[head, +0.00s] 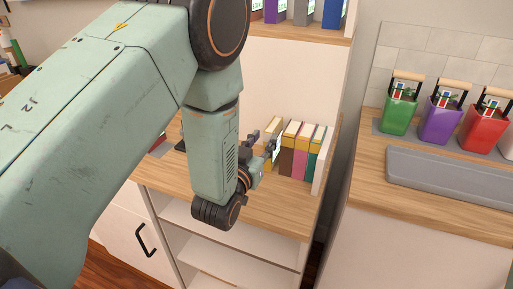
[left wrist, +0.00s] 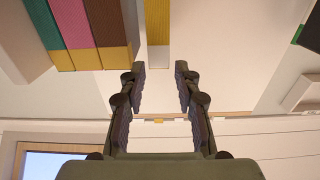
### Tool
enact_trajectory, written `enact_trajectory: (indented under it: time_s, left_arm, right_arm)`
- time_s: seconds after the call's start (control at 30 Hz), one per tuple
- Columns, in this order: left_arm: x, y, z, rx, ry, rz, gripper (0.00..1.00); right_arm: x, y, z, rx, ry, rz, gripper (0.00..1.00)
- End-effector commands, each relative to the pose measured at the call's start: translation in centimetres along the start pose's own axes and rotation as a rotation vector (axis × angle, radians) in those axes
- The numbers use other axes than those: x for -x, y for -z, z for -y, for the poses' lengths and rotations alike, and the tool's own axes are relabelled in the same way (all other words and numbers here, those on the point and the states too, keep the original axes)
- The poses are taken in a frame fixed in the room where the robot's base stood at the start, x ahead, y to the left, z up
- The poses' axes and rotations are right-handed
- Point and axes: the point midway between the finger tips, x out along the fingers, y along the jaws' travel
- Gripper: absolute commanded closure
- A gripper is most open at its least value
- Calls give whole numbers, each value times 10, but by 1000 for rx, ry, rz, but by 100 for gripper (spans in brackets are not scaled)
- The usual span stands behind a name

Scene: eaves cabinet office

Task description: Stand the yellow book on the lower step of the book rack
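The yellow book (head: 273,128), with a pale band, stands upright at the left of the row on the wooden cabinet top. My left gripper (head: 263,143) is in front of it. In the left wrist view the gripper (left wrist: 160,70) is open, with a clear gap between its fingers. The yellow book (left wrist: 157,22) is straight ahead, in line with that gap, and I see no finger closed on it. I cannot make out a stepped book rack; my left arm hides part of the cabinet top. My right gripper is not in view.
Brown (head: 287,160), pink (head: 301,161) and green (head: 315,163) books stand close to the right, beside a white end panel (head: 322,172). An upper shelf (head: 290,31) holds binders. A counter at right carries colored containers and a grey tray (head: 450,178). The cabinet's front right top is clear.

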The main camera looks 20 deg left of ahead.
Motion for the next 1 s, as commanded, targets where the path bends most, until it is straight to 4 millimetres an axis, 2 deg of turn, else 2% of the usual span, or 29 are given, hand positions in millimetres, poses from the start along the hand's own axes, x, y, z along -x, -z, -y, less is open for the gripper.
enact_trajectory:
  time_s: [0.1,0.3,1.0]
  left_arm:
    - [19,0,0,0,0,2,68]
    - [36,0,0,0,-1,-1,68]
    - [39,0,0,0,0,0,68]
  right_arm:
    - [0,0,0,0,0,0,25]
    - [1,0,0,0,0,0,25]
    - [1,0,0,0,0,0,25]
